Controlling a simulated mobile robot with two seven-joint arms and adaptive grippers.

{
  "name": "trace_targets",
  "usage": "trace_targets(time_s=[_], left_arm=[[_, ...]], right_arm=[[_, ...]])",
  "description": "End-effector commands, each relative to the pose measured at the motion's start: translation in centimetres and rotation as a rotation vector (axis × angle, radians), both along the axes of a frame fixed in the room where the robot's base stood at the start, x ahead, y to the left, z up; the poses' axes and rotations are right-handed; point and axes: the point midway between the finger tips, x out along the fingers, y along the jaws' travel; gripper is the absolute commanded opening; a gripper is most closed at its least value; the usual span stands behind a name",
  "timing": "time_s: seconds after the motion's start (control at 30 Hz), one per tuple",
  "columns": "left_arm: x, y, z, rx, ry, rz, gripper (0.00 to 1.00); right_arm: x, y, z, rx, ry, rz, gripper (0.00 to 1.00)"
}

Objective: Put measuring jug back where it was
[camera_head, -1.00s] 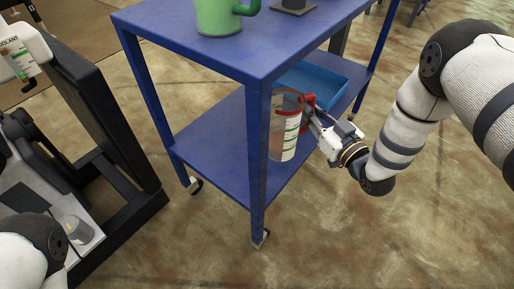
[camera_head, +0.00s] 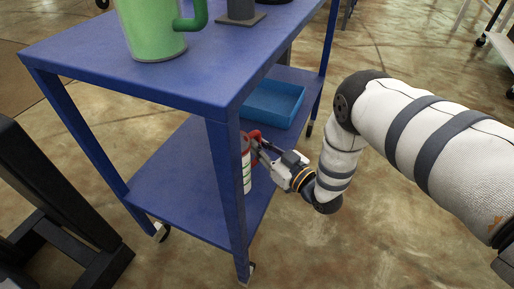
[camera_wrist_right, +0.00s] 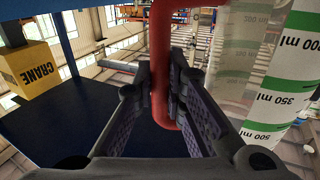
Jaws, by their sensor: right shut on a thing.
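The measuring jug (camera_head: 246,172) is clear with a red handle and a printed scale. It is at the lower shelf (camera_head: 165,185) of the blue cart and looks upright. The cart's near leg hides part of it, and I cannot tell whether its base touches the shelf. My right gripper (camera_head: 259,150) reaches in from the right and is shut on the red handle. In the right wrist view the handle (camera_wrist_right: 160,60) runs between the fingers, with the jug's green scale bands (camera_wrist_right: 284,92) at the right. My left gripper is not in view.
A blue tray (camera_head: 272,104) sits further back on the lower shelf. A green mug (camera_head: 150,30) and a dark stand (camera_head: 240,12) are on the cart's top. The near leg (camera_head: 229,205) stands close to the jug. A yellow block marked CRANE (camera_wrist_right: 30,68) shows in the wrist view.

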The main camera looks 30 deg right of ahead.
Motion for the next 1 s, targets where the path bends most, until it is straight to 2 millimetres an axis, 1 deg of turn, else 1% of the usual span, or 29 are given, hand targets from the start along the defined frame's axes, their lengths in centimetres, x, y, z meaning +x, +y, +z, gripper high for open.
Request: trace_targets(time_s=[0.13,0.23,0.27,0.3,0.33,0.37,0.6,0.67,0.77,1.0], left_arm=[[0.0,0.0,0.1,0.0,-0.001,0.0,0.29],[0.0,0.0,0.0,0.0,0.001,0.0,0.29],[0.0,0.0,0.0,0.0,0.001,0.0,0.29],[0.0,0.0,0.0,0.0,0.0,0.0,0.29],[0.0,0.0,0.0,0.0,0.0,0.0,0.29],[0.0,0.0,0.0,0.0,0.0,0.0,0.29],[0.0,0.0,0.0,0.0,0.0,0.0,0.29],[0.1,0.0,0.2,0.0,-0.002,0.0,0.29],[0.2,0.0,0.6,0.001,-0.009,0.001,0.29],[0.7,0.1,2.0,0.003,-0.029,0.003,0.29]], right_arm=[[0.0,0.0,0.2,-0.001,0.001,0.0,0.0],[0.0,0.0,-0.1,-0.001,0.002,0.001,0.0],[0.0,0.0,-0.2,-0.002,0.004,0.0,0.14],[0.0,0.0,-0.1,-0.002,0.003,0.0,0.23],[0.0,0.0,-0.1,-0.002,0.003,0.0,0.3],[0.0,0.0,-0.1,-0.002,0.003,0.0,0.32],[0.0,0.0,0.0,-0.001,0.002,0.0,0.32],[0.0,0.0,0.3,-0.001,0.001,0.0,0.32],[-1.5,-0.4,0.3,-0.001,0.005,0.0,0.32],[-7.9,-2.0,0.4,-0.001,0.005,-0.002,0.32]])
